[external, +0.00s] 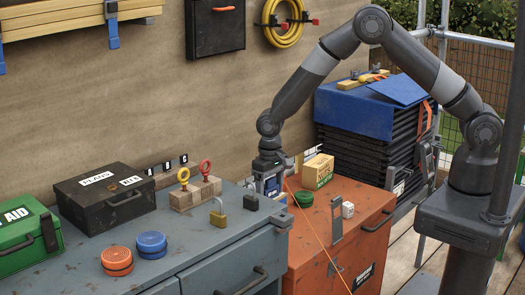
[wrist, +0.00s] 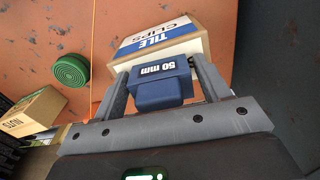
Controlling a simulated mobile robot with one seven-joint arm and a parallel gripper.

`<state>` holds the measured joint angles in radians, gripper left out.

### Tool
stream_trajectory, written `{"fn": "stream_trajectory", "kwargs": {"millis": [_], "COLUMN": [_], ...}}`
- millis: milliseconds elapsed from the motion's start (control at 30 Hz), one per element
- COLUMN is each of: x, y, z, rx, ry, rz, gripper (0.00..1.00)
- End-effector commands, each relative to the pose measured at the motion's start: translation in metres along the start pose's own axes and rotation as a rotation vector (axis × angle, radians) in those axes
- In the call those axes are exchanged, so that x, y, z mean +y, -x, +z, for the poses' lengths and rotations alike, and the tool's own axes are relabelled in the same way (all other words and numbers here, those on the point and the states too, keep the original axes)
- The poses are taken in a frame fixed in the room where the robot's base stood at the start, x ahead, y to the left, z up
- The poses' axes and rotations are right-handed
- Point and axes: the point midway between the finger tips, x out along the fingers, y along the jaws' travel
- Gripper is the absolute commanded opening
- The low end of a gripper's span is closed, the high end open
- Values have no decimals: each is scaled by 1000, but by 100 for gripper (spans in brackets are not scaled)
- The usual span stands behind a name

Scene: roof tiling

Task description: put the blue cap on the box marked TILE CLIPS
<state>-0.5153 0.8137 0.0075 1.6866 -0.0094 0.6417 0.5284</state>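The blue cap (external: 151,243), round and ribbed, lies on the grey chest beside a like orange cap (external: 116,260). My gripper (external: 268,184) is away from it, over the left part of the orange-red chest. In the wrist view, my gripper (wrist: 163,75) has its fingers closed on both sides of a blue block marked 50 mm (wrist: 160,90). The box marked TILE CLIPS (wrist: 155,38), white and blue on top with tan sides, stands just beyond the fingertips. The block hides part of its near side; whether they touch I cannot tell. In the external view my gripper mostly hides this box.
A green cap (external: 303,199), a NUTS box (external: 318,170) and an orange cord (external: 318,234) are on the orange-red chest. A brass padlock (external: 218,219), ring bolts on a wooden block (external: 196,193), a black case (external: 105,205) and a green first-aid box (external: 28,232) stand on the grey chest.

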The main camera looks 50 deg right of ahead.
Motion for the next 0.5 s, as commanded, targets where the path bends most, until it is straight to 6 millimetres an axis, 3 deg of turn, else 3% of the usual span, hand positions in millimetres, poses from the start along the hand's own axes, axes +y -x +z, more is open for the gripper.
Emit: {"fn": "stream_trajectory", "kwargs": {"millis": [100,367,500], "x": [0,0,0], "y": [0,2,16], "z": [0,0,-1], "rx": [0,1,3], "ry": [0,0,0], "rz": [0,0,-2], "gripper": [79,79,79]}}
